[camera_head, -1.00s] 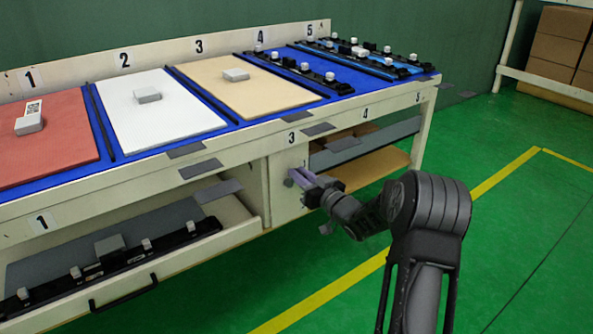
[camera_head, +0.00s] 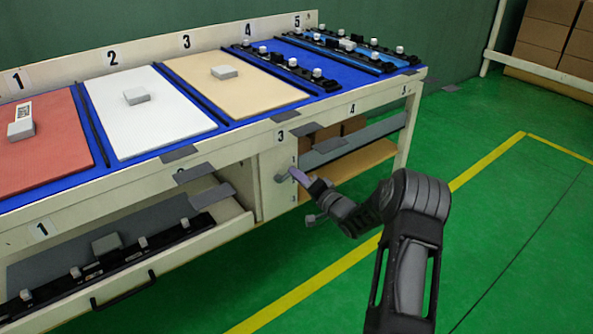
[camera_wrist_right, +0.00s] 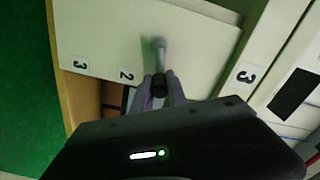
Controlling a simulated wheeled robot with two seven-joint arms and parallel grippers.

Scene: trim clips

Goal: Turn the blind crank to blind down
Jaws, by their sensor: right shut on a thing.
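The blind crank (camera_head: 282,178) is a small grey crank on the cream panel at the right of the bench. In the right wrist view its grey arm (camera_wrist_right: 159,52) runs from the panel to a black handle (camera_wrist_right: 158,86). My right gripper (camera_head: 299,177) has purple fingers, which are shut on the crank's handle. The fingers also show in the right wrist view (camera_wrist_right: 157,88), one on each side of the handle. The grey blind (camera_head: 352,140) hangs across the upper part of the opening right of the panel. My left gripper is out of view.
The bench top (camera_head: 352,82) holds coloured boards and black strips with pale blocks. An open drawer (camera_head: 150,262) stands left of the panel. Brown boxes (camera_head: 327,138) sit behind the blind, above a tan shelf (camera_head: 365,158). Green floor (camera_head: 490,240) is clear at right.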

